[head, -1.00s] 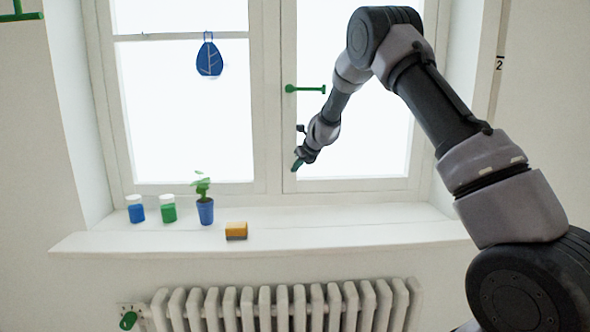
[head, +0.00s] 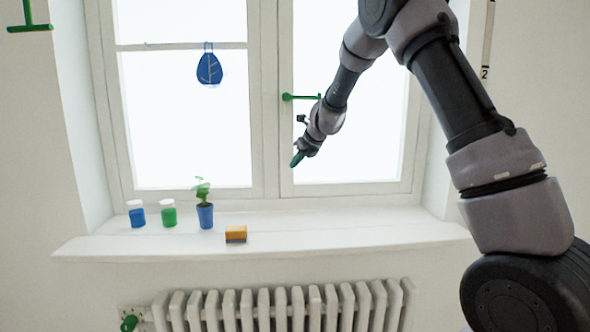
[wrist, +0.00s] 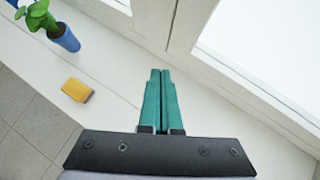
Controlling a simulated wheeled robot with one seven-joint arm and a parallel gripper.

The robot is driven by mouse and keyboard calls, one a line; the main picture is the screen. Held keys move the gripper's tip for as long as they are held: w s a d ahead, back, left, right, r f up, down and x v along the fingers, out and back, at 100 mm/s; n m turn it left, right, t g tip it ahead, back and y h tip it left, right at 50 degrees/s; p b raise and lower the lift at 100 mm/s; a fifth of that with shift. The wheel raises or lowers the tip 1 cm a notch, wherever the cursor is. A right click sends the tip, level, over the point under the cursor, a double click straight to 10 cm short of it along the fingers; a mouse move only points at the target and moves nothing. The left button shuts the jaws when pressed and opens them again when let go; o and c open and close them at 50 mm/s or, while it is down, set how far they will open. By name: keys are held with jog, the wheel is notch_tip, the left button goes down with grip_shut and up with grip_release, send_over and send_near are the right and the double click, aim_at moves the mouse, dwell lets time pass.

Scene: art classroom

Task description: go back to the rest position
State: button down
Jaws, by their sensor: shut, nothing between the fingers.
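My gripper (head: 297,159) is raised in front of the right window pane, above the sill, in the head view. In the wrist view its two green fingers (wrist: 160,72) are together with nothing between them. My arm reaches in from the right side of the head view. The gripper touches nothing that I can see. The green window handle (head: 300,97) is above the gripper in the head view, and the arm's wrist lies just beside it in the picture.
On the white sill (head: 330,237) stand a blue jar (head: 137,216), a green jar (head: 168,215), a potted plant (head: 205,212) and a yellow sponge (head: 236,234). A radiator (head: 290,312) is below. The sill's right part is clear.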

jog(key=s+d+r+n, duration=0.6)
jog(key=s+r, duration=0.2)
jog(key=s, duration=0.2)
jog(key=s+d+r+n, duration=0.6)
jog(key=s+r+n, duration=0.15)
jog(key=s, duration=0.25)
jog(key=s+d+n+h, duration=0.1)
jog(key=s+d+n, duration=0.2)
jog(key=s, duration=0.4)
jog(key=s+d+n+h, duration=0.1)
jog(key=s+d+n, duration=0.2)
jog(key=s+n, duration=0.2)
jog(key=s+d+f+n+h, duration=0.1)
jog(key=s+d+n, duration=0.3)
jog(key=s, duration=0.6)
jog(key=shift+s+g, duration=0.25)
jog(key=shift+g, duration=0.05)
jog(key=shift+f, duration=0.1)
